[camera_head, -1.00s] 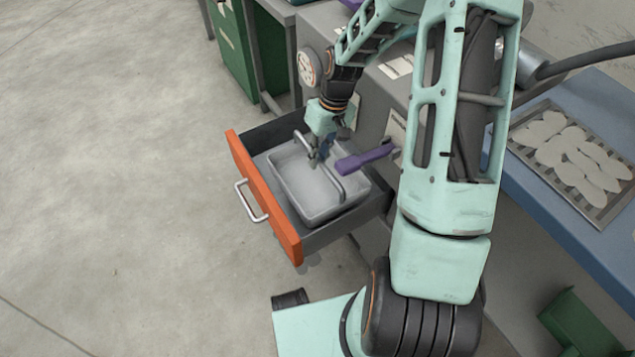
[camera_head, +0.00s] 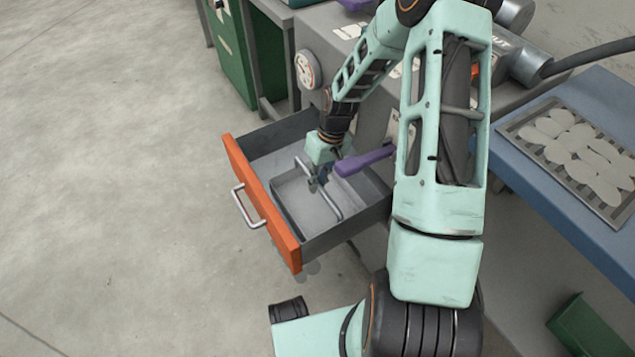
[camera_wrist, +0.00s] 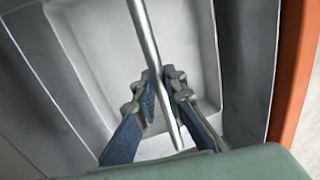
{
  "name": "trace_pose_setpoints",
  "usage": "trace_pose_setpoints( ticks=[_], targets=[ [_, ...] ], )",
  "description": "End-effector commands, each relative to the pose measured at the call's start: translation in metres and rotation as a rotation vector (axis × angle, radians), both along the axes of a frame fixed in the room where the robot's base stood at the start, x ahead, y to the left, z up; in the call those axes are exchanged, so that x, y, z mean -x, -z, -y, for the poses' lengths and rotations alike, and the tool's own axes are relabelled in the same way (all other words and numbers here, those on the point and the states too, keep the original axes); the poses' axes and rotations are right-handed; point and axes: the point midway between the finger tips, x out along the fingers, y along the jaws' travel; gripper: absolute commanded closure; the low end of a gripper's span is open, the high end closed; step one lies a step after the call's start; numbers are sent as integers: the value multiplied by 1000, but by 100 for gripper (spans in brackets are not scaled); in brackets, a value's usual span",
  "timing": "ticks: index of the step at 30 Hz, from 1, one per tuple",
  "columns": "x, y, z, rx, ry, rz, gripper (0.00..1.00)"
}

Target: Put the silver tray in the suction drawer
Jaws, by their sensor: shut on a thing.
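The silver tray (camera_head: 298,207) is a shallow grey-white bin with a metal bar handle (camera_wrist: 144,32) across its top. It is down inside the open drawer, its rim below the drawer's walls, level as far as I can see. I cannot tell whether it rests on the drawer floor. The suction drawer (camera_head: 262,203) has an orange front with a metal pull and dark grey walls. My gripper (camera_head: 320,183) is inside the drawer, pointing down, and shut on the handle. In the wrist view my gripper's fingers (camera_wrist: 160,80) sit either side of the bar.
A purple lever (camera_head: 364,160) sticks out over the drawer's back right, close to my gripper. A blue table (camera_head: 545,190) with a rack of pale flat pieces (camera_head: 575,150) is at the right. A green cabinet (camera_head: 232,55) stands at the back left. The floor at left is clear.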

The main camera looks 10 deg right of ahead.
Motion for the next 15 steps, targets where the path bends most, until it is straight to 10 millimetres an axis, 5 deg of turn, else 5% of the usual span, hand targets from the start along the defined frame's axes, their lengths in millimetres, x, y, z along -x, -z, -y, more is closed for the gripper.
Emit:
trace_pose_setpoints(
  ticks=[6, 15],
  targets=[
    [0, 2, 0, 0, 0, 0, 72],
    [0, -1, 0, 0, 0, 0, 72]
  ],
)
